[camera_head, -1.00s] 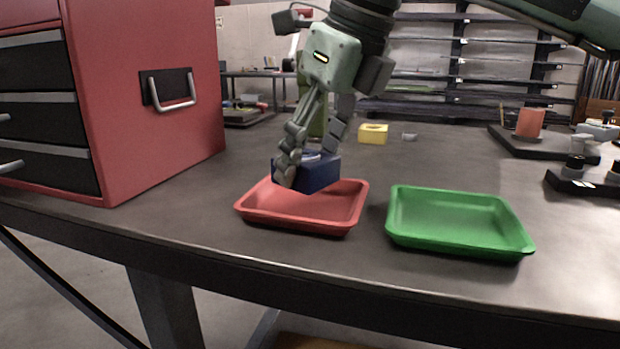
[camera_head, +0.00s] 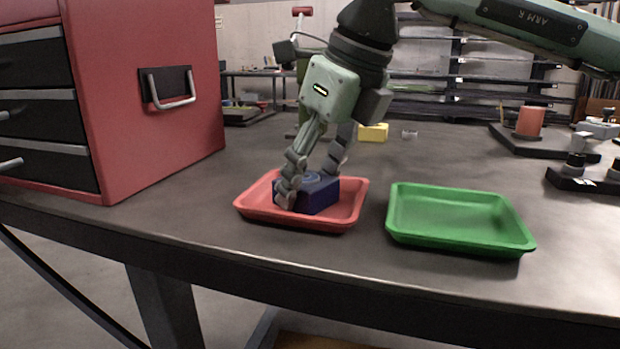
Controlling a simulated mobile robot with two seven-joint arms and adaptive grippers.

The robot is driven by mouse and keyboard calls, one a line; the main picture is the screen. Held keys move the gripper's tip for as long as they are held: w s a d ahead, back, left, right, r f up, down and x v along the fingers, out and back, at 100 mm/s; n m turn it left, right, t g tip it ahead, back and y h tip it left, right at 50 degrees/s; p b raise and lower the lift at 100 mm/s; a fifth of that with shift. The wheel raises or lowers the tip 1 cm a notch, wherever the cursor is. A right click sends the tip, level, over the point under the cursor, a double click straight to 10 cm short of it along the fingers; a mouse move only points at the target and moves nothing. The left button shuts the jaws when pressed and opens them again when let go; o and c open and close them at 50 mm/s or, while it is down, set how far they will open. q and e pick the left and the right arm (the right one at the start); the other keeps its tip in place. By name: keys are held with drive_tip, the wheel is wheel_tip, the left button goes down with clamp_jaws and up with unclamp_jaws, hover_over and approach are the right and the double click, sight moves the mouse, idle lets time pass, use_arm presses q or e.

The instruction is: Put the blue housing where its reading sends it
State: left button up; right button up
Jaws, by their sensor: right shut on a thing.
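The blue housing (camera_head: 318,197) is a dark blue block with a round feature on its top. It is low inside the red tray (camera_head: 262,213), near the tray's middle; whether it touches the tray floor is hard to tell. My right gripper (camera_head: 310,190) comes down from above and is shut on the housing, its fingers on either side. The near finger hides part of the housing's left end. The green tray (camera_head: 455,243) stands to the right of the red tray and is empty. My left gripper is not in view.
A red tool chest (camera_head: 150,150) stands at the left. A yellow block (camera_head: 373,132) and a small grey piece (camera_head: 409,134) lie behind the trays. Dark fixtures, one with an orange cylinder (camera_head: 530,121), stand at the right. The table front is clear.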

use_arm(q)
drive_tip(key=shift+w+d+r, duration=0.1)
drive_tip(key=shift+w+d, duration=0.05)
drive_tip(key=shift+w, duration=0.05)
use_arm(e)
drive_tip(key=o, duration=1.5)
drive_tip(key=shift+c, duration=0.2)
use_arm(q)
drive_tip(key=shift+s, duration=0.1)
use_arm(e)
drive_tip(key=shift+r, duration=0.1)
drive_tip(key=shift+r, duration=0.15)
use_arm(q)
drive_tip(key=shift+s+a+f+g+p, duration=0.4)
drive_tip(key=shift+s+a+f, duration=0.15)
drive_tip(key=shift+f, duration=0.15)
use_arm(e)
drive_tip(key=v, duration=1.1)
drive_tip(key=shift+s+d+r, duration=0.15)
drive_tip(key=shift+s+r, duration=0.05)
drive_tip(key=shift+r, duration=0.15)
